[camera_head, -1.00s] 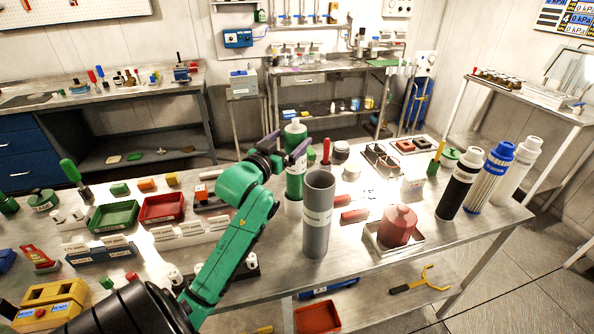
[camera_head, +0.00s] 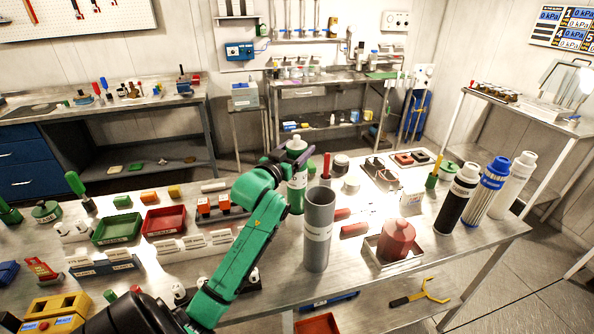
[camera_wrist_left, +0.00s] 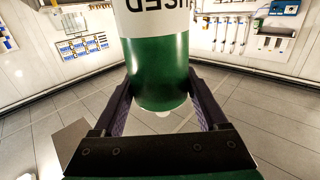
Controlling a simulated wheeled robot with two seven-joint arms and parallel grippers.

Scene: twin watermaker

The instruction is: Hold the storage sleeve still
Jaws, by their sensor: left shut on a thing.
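My right gripper is not in view.
A red lidded pot (camera_head: 396,239) sits in a tray right of the sleeve. Black (camera_head: 457,199), blue-topped (camera_head: 486,190) and white (camera_head: 514,188) cylinders stand at the right end. A green bin (camera_head: 117,228) and a red bin (camera_head: 164,221) lie to the left.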

